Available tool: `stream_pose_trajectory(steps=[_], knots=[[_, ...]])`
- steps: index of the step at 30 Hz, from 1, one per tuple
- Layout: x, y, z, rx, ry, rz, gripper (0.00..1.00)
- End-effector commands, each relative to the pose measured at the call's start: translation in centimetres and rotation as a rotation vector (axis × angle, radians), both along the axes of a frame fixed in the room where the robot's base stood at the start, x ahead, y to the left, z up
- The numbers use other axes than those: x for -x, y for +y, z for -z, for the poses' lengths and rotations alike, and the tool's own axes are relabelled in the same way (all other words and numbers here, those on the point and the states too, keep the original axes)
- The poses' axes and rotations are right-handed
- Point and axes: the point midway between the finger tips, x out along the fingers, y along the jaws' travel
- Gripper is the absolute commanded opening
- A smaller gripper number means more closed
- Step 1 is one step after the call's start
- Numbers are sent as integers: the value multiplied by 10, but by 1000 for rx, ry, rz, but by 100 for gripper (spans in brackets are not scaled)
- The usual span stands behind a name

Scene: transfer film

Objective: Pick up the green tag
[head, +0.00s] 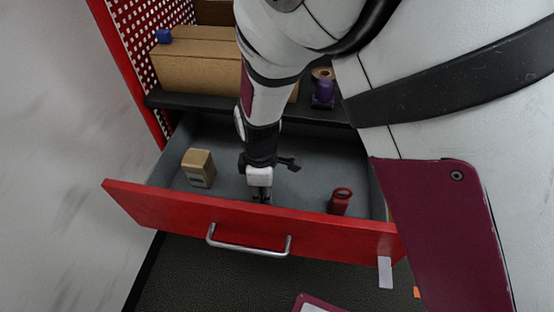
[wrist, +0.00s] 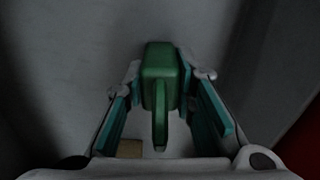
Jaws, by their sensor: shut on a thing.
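The green tag (wrist: 160,62) is in the middle of the wrist view, a rounded block with a narrow loop-like part toward the camera. My gripper (wrist: 160,85) has its teal-padded fingers on either side of it and is shut on it. In the head view my gripper (head: 261,194) reaches down into the open red drawer (head: 165,208), close behind its front panel. The green tag cannot be made out in the head view, hidden by my gripper and the drawer front.
A tan box-shaped object (head: 198,168) stands left in the drawer, and a red tag-like object (head: 340,201) right. Above the drawer, a shelf holds a cardboard box (head: 195,68), a small blue object (head: 164,36), a purple object (head: 323,94) and a tape roll (head: 323,73).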

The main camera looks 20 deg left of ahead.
Motion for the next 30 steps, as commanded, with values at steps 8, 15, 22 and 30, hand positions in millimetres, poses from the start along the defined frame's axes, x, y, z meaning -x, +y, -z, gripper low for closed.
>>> stream_pose_trajectory(steps=[8,15,22,30], knots=[[-1,1,-31,-4,-3,1,0],[0,1,-77,-4,-3,1,0],[0,0,-98,-1,-1,1,0],[0,0,-100,0,0,0,0]])
